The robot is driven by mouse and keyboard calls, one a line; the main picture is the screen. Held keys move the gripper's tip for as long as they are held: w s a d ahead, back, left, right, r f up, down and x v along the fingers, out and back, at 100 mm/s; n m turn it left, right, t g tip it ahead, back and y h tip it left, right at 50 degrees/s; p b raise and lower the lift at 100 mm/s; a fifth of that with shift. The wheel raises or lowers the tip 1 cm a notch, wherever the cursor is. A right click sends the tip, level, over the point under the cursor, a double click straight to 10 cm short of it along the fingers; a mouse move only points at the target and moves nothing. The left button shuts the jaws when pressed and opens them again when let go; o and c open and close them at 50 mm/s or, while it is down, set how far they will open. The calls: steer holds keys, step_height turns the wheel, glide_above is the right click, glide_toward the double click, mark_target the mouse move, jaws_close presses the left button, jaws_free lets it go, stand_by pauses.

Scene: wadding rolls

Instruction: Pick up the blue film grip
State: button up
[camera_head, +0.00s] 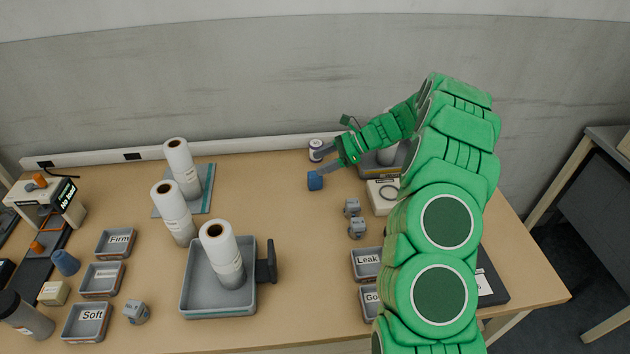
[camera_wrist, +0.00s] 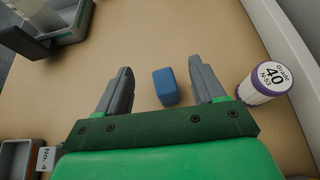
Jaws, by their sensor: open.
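The blue film grip (camera_head: 315,181) is a small blue block on the wooden table, near the back and right of centre in the head view. In the wrist view the blue film grip (camera_wrist: 166,86) lies between and slightly beyond the middle of the two grey fingers. My gripper (camera_head: 323,160) reaches in from the right on the green arm. In the wrist view my gripper (camera_wrist: 160,80) is open, one finger on each side of the block with gaps on both sides. Nothing is held.
A white canister with a purple rim (camera_wrist: 264,82) stands close to the right finger in the wrist view; it also shows in the head view (camera_head: 316,150). White rolls (camera_head: 222,256) stand at left, one in a grey tray (camera_head: 190,309). Table left of the block is clear.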

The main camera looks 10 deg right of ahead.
mark_target(315, 174)
steer(key=shift+f, duration=1.9)
steer(key=shift+x, duration=1.2)
steer(key=shift+a+f, duration=0.1)
steer(key=shift+a, duration=0.2)
steer(key=shift+c, duration=0.4)
steer(key=c, duration=1.1)
steer(key=shift+o, duration=0.2)
